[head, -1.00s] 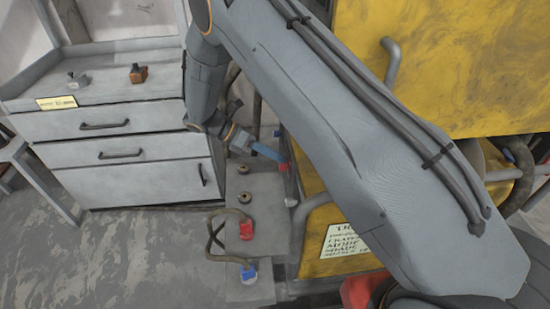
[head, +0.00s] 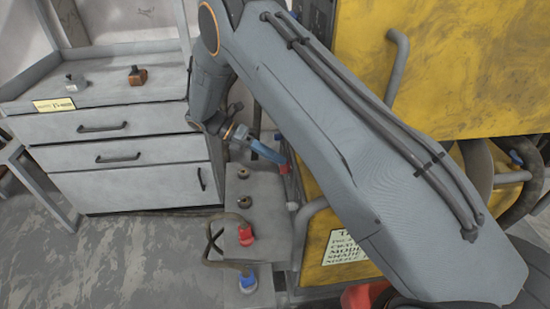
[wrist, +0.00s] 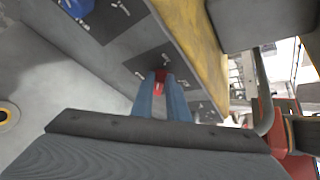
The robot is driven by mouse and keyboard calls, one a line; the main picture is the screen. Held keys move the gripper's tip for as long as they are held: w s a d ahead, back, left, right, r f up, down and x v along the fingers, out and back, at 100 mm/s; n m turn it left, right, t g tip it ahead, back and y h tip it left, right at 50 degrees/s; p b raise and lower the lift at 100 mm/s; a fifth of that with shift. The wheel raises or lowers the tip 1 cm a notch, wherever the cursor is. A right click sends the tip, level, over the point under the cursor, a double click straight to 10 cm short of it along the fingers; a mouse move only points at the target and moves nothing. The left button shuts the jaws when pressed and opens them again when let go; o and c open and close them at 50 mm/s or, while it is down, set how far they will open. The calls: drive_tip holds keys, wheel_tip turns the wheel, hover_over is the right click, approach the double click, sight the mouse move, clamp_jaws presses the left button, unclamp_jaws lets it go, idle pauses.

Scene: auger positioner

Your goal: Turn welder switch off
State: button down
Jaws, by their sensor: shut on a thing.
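The welder is a large yellow machine (head: 450,70) with a dark panel on its left side. The red switch (wrist: 160,76) sits on a dark panel plate with white markings in the wrist view. My gripper (wrist: 161,88) has its two blue fingers on either side of the switch and is shut on it. In the head view my gripper (head: 279,160) reaches the panel side, and only a small part of the red switch (head: 284,168) shows at the fingertips. The switch's exact setting cannot be told.
A grey drawer cabinet (head: 130,184) is at left. A blue part (wrist: 76,7) shows on the panel. Open floor lies at lower left.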

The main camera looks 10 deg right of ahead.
drive_tip(key=c, duration=1.7)
unclamp_jaws()
drive_tip(key=shift+b+v, duration=0.5)
drive_tip(key=shift+v, duration=3.4)
